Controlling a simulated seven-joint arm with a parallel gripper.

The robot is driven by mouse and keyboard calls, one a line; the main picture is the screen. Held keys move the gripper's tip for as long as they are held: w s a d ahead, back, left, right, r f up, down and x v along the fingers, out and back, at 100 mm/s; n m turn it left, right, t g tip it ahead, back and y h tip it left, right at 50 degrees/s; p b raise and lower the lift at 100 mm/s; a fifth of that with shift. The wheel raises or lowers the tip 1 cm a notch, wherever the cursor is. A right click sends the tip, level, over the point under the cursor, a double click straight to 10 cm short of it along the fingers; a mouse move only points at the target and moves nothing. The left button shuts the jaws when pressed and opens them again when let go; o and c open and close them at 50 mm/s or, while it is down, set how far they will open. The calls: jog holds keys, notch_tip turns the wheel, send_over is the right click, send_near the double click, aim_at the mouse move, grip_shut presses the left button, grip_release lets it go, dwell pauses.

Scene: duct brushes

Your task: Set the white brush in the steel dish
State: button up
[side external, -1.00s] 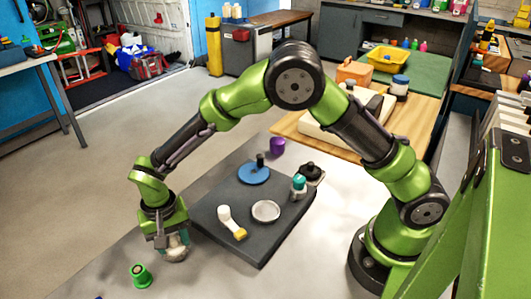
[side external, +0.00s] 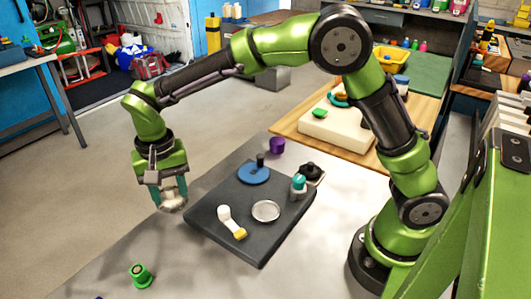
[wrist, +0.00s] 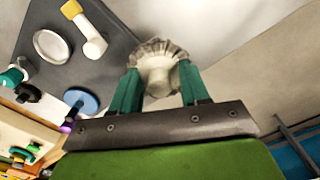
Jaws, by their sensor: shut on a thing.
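My gripper (side external: 169,188) is shut on the white brush (side external: 173,203), a cream piece with a round knob and a ruffled head. In the wrist view the brush (wrist: 158,62) sits between the two teal fingers, its ruffled head beyond the fingertips. It is held above the pale table, left of the dark board. The steel dish (side external: 266,211) is a shallow, empty round dish on the board. It also shows at upper left in the wrist view (wrist: 52,46). The brush is apart from the dish.
The dark board (side external: 255,245) also carries a white piece with a yellow end (side external: 231,221), a blue disc with a dark knob (side external: 254,174) and a teal-topped piece (side external: 298,186). A green piece (side external: 140,276) stands at the front left. A purple cup (side external: 277,145) stands behind the board.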

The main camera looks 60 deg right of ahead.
jog(key=s+d+r, duration=0.2)
jog(key=s+d, duration=0.3)
jog(key=d, duration=0.6)
send_over(266, 211)
notch_tip(266, 211, down, 4)
jog(key=r, duration=0.1)
jog(key=shift+n, duration=0.4)
jog(key=shift+a+f, duration=0.1)
jog(key=shift+f, duration=3.2)
jog(key=shift+f, duration=0.55)
